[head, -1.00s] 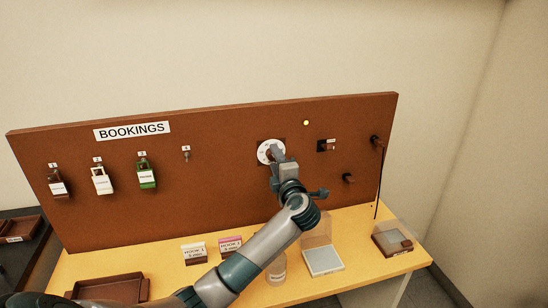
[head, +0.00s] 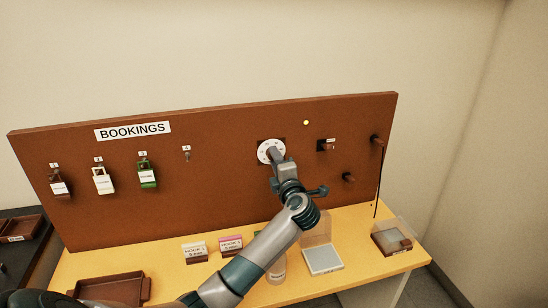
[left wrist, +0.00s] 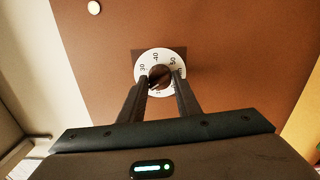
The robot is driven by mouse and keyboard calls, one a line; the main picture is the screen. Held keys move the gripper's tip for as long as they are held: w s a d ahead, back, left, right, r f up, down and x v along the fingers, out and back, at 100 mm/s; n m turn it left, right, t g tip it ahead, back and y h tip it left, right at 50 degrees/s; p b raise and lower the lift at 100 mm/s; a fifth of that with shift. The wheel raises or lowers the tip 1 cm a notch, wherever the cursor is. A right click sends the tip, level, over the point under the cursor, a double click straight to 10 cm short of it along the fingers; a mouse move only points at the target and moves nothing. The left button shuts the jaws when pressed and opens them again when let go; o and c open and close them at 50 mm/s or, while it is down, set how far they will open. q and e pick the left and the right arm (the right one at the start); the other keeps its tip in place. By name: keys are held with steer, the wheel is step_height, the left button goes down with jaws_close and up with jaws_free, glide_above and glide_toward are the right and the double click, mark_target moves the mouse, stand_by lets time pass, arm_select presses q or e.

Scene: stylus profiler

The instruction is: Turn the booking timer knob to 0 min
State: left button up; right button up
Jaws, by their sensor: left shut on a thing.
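The booking timer is a white round dial (head: 265,147) on the brown board, right of its middle. In the left wrist view the dial (left wrist: 142,66) shows numbers such as 30, 40 and 50 around a dark reddish knob (left wrist: 160,74). My left gripper (head: 275,154) reaches the dial from below. In the left wrist view its two fingers (left wrist: 160,82) stand on either side of the knob, shut on it. The fingers hide the lower parts of the dial, and the knob's exact setting is hard to read. My right gripper is not in view.
A small yellow light (head: 306,123) glows above right of the dial. Brown pegs (head: 348,177) and a small dark fitting (head: 326,145) stick out to the right. Padlocks (head: 147,175) hang at the left. Cards (head: 231,245) and a clear-lidded box (head: 323,260) stand on the yellow table.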

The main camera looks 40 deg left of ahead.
arm_select(q)
steer(key=n, duration=2)
steer(key=shift+f+n, duration=0.1)
steer(key=shift+n, duration=0.2)
steer(key=o, duration=1.2)
